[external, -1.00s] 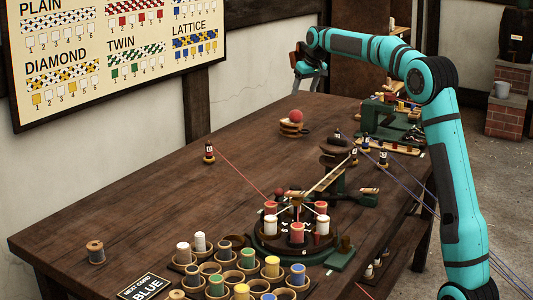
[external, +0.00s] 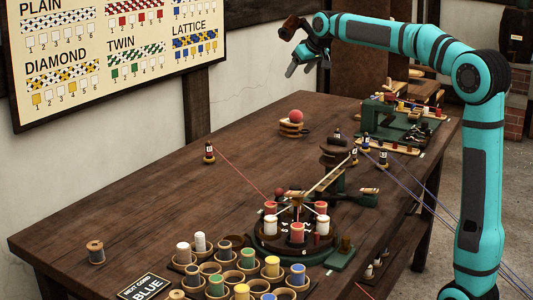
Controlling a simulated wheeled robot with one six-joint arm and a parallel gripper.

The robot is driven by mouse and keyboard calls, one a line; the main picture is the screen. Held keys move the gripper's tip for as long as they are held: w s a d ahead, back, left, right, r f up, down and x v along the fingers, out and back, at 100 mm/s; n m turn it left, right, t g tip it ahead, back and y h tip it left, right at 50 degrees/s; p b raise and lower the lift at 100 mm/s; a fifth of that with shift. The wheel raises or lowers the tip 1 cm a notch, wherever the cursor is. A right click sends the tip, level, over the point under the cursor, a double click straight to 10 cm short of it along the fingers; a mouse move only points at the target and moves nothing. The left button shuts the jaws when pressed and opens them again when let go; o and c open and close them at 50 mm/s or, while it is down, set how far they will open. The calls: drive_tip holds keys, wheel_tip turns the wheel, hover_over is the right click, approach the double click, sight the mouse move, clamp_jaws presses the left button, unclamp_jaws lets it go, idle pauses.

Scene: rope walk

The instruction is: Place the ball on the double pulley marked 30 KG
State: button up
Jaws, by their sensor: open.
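A red ball (external: 296,116) rests on top of a small wooden pulley block (external: 292,128) on the far part of the table. I cannot read any marking on this block, so I cannot tell whether it is the double pulley marked 30 KG. A second, smaller dark red ball (external: 280,192) sits beside the green braiding machine. My gripper (external: 291,70) is open and empty in the air, above the table's far edge and higher than the red ball. Its fingers point down and to the left.
The braiding machine (external: 263,245) with several bobbins stands in the table's middle. A bobbin rack (external: 215,270) and a BLUE card (external: 144,287) are at the front. A cord runs from a small dark weight (external: 209,153). The table's left side is mostly clear.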

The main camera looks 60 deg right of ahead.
drive_tip(key=s+a+r+n+t, duration=0.1)
drive_tip(key=s+a+r+t, duration=0.2)
drive_tip(key=s+a, duration=0.6)
drive_tip(key=s+a+r+n+t, duration=0.1)
drive_tip(key=s+a+r+t, duration=0.15)
drive_tip(key=s+a, duration=0.6)
drive_tip(key=s+a+f+t+y, duration=0.1)
drive_tip(key=s+a+f+t, duration=0.1)
drive_tip(key=s+a, duration=0.5)
drive_tip(key=s+a+f+n+t+y, duration=0.1)
drive_tip(key=s+a, duration=0.5)
drive_tip(key=s, duration=0.7)
drive_tip(key=shift+s+a+f+n+t+y, duration=0.2)
drive_tip(key=shift+a+f+n+t+y, duration=0.15)
drive_tip(key=shift+f+t, duration=0.45)
